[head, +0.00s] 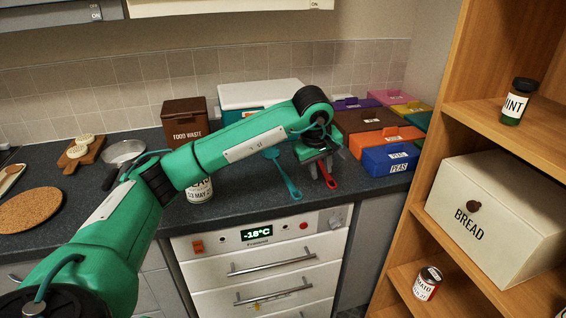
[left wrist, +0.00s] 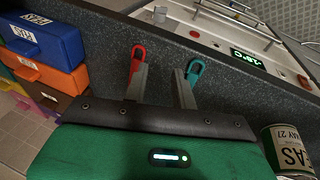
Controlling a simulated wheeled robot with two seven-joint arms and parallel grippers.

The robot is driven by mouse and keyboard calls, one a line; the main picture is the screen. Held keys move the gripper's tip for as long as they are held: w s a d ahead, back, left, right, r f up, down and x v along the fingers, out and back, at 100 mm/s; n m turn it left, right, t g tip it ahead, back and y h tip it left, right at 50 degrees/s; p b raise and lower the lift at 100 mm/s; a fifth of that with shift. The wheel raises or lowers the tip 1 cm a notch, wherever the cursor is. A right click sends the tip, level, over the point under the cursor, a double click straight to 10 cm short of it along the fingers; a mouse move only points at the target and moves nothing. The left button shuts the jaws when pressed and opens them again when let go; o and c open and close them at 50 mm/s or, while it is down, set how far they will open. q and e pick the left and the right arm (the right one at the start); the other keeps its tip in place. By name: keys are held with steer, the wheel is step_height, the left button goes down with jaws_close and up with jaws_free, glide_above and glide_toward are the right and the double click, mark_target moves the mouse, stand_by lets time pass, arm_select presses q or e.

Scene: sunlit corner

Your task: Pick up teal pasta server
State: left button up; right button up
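A teal utensil, which I take as the pasta server (head: 287,180), lies on the dark counter with its handle toward the front edge; its head is partly hidden near my arm. Its looped handle end (left wrist: 195,70) shows in the left wrist view beyond one fingertip. My left gripper (head: 324,170) points down over the counter, to the right of the teal handle and above a red-handled utensil (head: 327,177). In the left wrist view my left gripper (left wrist: 161,85) is open, with a gap between its fingers and nothing held. My right gripper is not in view.
Blue, orange and other coloured boxes (head: 391,160) stand to the right of the gripper. A labelled can (head: 199,190) stands left of it. A brown food waste box (head: 185,120) is behind. A wooden shelf (head: 430,150) rises at right.

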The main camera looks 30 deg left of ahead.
arm_select(q)
steer(key=a+r+y, duration=0.4)
steer(key=a, duration=0.4)
glide_toward(285, 177)
steer(key=shift+w+a+f+n+g+p, duration=0.15)
steer(key=shift+w+a+f+p, duration=0.1)
steer(key=shift+w+f, duration=0.2)
steer(key=shift+w+a+f+n+g+p, duration=0.1)
steer(key=shift+w+a+f+n+g, duration=0.15)
steer(key=shift+f, duration=0.3)
steer(key=p+x, duration=0.1)
steer(key=x, duration=0.3)
steer(key=shift+f, duration=0.3)
steer(key=shift+w+a+f, duration=0.15)
steer(key=shift+w+f, duration=0.05)
steer(key=shift+f, duration=0.15)
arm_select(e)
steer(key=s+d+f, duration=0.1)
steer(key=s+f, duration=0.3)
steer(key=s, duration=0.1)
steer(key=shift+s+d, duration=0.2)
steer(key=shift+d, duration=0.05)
arm_select(q)
jaws_close()
